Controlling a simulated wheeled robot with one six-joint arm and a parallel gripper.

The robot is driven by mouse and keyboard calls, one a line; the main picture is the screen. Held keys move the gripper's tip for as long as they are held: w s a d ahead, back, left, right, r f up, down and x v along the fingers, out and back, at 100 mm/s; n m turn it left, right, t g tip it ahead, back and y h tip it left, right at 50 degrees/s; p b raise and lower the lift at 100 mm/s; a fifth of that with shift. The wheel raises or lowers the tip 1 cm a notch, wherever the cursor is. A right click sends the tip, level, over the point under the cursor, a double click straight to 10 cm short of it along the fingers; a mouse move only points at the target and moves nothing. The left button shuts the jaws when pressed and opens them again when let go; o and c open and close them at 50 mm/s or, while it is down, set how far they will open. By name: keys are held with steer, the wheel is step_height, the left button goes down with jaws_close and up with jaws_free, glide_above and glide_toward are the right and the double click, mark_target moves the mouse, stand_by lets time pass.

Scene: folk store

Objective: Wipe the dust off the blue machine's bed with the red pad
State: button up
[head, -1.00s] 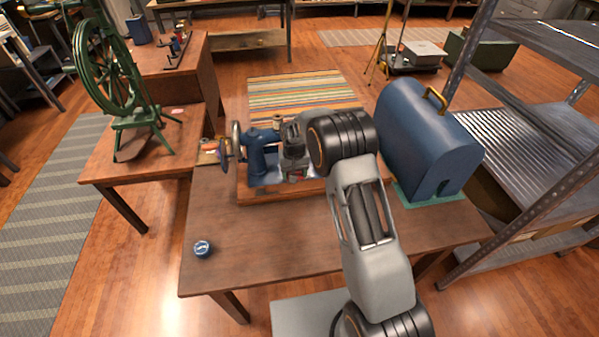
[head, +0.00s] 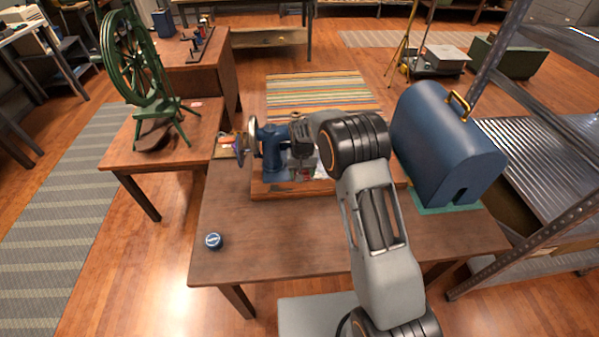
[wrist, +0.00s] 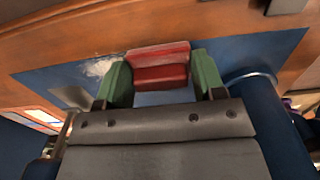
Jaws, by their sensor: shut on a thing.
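The blue machine (head: 272,150) stands on a wooden base on the table. Its blue bed (wrist: 55,82) shows in the wrist view, with a pale patch of dust (wrist: 100,67) just left of the pad. My gripper (wrist: 158,82) is shut on the red pad (wrist: 160,54), which sits between its green fingers. The pad is over the bed, close to the edge by the wooden base (wrist: 190,25). I cannot tell whether it touches the bed. A round blue column (wrist: 252,100) of the machine is close on the right. In the head view my arm hides much of the bed.
A large blue cover with a handle (head: 440,140) stands on a green mat at the table's right. The table (head: 290,240) is clear in front. A green spinning wheel (head: 130,60) stands on the left table.

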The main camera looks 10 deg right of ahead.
mark_target(316, 176)
steer(key=shift+d, duration=2.5)
steer(key=shift+s+d+b, duration=0.1)
steer(key=shift+d+b, duration=0.2)
steer(key=shift+d, duration=1.1)
steer(key=shift+d+f, duration=0.1)
steer(key=shift+d, duration=1)
steer(key=shift+a, duration=0.1)
steer(key=shift+a, duration=0.1)
